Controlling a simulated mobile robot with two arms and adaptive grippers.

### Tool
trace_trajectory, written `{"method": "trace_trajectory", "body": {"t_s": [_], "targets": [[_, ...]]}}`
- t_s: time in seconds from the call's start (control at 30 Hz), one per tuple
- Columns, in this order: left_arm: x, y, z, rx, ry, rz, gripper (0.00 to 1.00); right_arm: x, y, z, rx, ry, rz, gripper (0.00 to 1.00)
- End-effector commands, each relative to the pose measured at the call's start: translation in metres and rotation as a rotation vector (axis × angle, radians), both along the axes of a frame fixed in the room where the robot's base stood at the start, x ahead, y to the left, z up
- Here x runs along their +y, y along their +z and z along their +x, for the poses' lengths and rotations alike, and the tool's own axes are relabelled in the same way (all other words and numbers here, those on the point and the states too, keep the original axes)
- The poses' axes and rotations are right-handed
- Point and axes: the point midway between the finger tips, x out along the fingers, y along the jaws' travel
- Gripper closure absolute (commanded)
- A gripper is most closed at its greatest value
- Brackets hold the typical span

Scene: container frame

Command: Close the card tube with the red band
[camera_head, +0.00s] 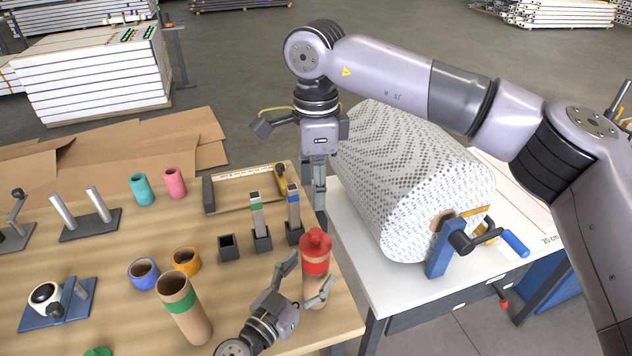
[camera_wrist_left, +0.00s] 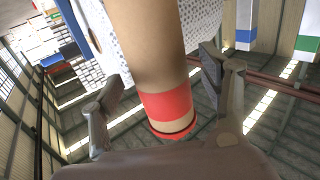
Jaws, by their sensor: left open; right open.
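The card tube with the red band (camera_head: 315,287) stands upright near the table's right front edge. A red knobbed cap (camera_head: 316,241) sits at its top; whether it is fully seated I cannot tell. In the left wrist view the tube (camera_wrist_left: 146,50) appears inverted, with its red band (camera_wrist_left: 166,104) and a thin red rim at its end. My left gripper (camera_head: 309,280) is open, with its fingers on either side of the tube; they also flank it in the left wrist view (camera_wrist_left: 155,105). My right gripper (camera_head: 320,205) is open and points down just behind and above the cap.
An open green-banded tube (camera_head: 186,315) stands left of my left gripper. Blue (camera_head: 143,274) and orange (camera_head: 186,261) cups and small upright holders (camera_head: 262,238) are behind it. A large patterned roll (camera_head: 415,180) lies on the white bench to the right.

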Motion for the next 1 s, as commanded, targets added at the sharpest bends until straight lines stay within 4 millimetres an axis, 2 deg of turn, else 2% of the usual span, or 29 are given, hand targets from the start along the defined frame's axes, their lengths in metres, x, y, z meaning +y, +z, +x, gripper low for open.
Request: {"method": "trace_trajectory", "body": {"t_s": [0.2, 0.43, 0.6, 1.0], "targets": [[0.027, -0.002, -0.041, 0.004, 0.0, 0.001, 0.3, 0.0, 0.0, 0.0, 0.0, 0.0, 0.0, 0.55], [0.047, -0.001, -0.071, 0.003, 0.0, -0.001, 0.3, 0.0, 0.0, 0.0, 0.0, 0.0, 0.0, 0.55], [0.053, 0.0, -0.079, 0.0, -0.001, 0.0, 0.3, 0.0, 0.0, 0.0, 0.0, 0.0, 0.0, 0.55], [0.053, 0.0, -0.079, 0.0, -0.001, 0.0, 0.3, 0.0, 0.0, 0.0, 0.0, 0.0, 0.0, 0.55]]}}
